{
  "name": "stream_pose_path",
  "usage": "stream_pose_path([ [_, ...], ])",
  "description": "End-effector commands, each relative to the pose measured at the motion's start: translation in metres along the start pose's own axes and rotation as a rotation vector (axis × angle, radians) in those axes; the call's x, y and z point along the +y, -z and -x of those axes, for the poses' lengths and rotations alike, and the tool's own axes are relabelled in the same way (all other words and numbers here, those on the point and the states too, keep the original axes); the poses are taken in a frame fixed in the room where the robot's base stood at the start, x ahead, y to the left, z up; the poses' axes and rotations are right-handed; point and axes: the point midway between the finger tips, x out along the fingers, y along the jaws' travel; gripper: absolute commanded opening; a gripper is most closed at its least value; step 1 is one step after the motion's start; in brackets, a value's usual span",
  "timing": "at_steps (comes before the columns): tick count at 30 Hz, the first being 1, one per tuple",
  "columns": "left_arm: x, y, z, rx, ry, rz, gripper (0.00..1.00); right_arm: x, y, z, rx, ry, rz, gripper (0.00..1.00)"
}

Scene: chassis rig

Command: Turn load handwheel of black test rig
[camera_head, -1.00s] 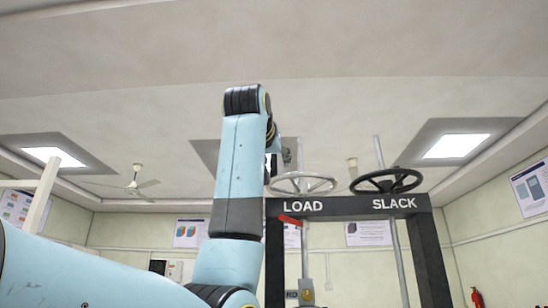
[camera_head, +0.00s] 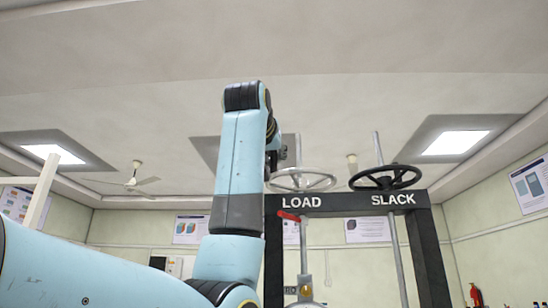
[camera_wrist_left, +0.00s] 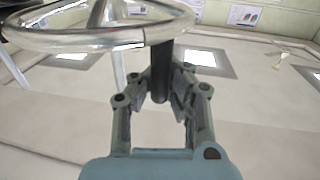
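The load handwheel (camera_head: 318,181) is a silver wheel on top of the black test rig (camera_head: 345,203), above the white word LOAD. In the left wrist view, its bright rim (camera_wrist_left: 85,41) crosses the upper left, and a dark handle (camera_wrist_left: 160,75) extends from the rim between my fingers. My left gripper (camera_head: 281,154) is at the wheel's left side in the head view, partly hidden by my arm. In the left wrist view, its fingers (camera_wrist_left: 166,88) stand on both sides of the handle and look open, with small gaps. My right gripper is in no view.
A black handwheel (camera_head: 385,177) sits above the word SLACK, right of the load wheel. A red lever (camera_head: 290,216) sticks out below the beam. Upright rods pass through both wheels. The space above the rig is open up to the ceiling.

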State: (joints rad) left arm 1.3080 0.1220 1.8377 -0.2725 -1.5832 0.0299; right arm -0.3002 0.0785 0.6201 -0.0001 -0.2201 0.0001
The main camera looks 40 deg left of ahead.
Motion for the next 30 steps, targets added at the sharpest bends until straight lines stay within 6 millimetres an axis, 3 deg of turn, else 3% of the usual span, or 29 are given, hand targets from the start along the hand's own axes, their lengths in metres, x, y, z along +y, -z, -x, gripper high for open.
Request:
stream_pose_path([
  [17, -0.0016, 0.0001, 0.0003, 0.000, 0.088, 0.000, 0.00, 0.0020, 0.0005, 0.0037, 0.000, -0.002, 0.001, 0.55],
  [26, -0.0010, 0.0000, 0.0001, 0.000, 0.087, 0.000, 0.40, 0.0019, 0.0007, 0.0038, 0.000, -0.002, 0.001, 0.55],
  [30, -0.0008, -0.0001, 0.0001, 0.000, 0.086, 0.000, 0.40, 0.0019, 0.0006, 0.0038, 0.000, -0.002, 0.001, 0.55],
])
